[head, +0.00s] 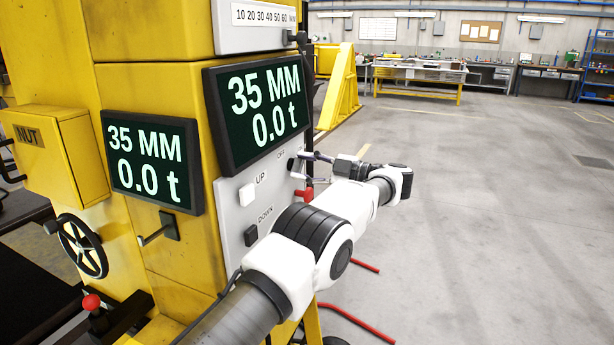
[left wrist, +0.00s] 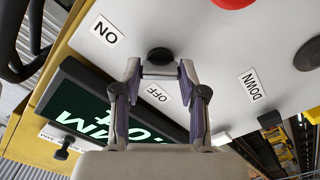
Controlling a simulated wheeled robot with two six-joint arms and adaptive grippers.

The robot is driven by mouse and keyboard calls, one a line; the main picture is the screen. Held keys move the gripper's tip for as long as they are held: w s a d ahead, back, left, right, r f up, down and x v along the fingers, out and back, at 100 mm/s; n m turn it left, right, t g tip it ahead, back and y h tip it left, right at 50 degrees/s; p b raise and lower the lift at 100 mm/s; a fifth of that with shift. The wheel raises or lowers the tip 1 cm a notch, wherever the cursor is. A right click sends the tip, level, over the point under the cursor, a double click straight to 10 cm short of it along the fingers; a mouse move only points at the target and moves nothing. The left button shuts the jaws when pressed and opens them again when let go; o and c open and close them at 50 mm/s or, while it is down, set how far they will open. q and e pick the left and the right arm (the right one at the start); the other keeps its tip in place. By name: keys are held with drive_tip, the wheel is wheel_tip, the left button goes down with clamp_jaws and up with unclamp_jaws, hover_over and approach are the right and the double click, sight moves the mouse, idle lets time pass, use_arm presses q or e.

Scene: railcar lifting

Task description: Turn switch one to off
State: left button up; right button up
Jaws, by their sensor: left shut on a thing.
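Switch one appears to be the black knob on the pale control panel (head: 230,215). In the left wrist view the round black knob (left wrist: 160,56) sits between the ON label (left wrist: 106,31) and the OFF label (left wrist: 157,93). My left gripper (head: 302,167) reaches the panel's right side from the front. In the left wrist view my left gripper (left wrist: 160,70) has its two fingers around the knob, shut on it. The knob's pointing direction is hidden by the fingers. My right gripper is not in view.
A large display (head: 258,110) reads 35 MM and 0.0 t above. The floor at the right is clear.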

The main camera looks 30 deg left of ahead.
use_arm(q)
drive_tip(key=n+b, duration=0.1)
drive_tip(key=n, duration=0.2)
drive_tip(key=n+b, duration=0.2)
drive_tip(key=n, duration=0.1)
drive_tip(key=n+b, duration=0.1)
drive_tip(key=n, duration=0.1)
drive_tip(key=shift+a+r+n+b, duration=0.15)
drive_tip(key=shift+a+n+b, duration=0.1)
drive_tip(key=shift+n+b, duration=0.15)
idle(0.3)
drive_tip(key=o, duration=0.9)
drive_tip(key=shift+o, duration=1.2)
drive_tip(key=shift+a, duration=0.1)
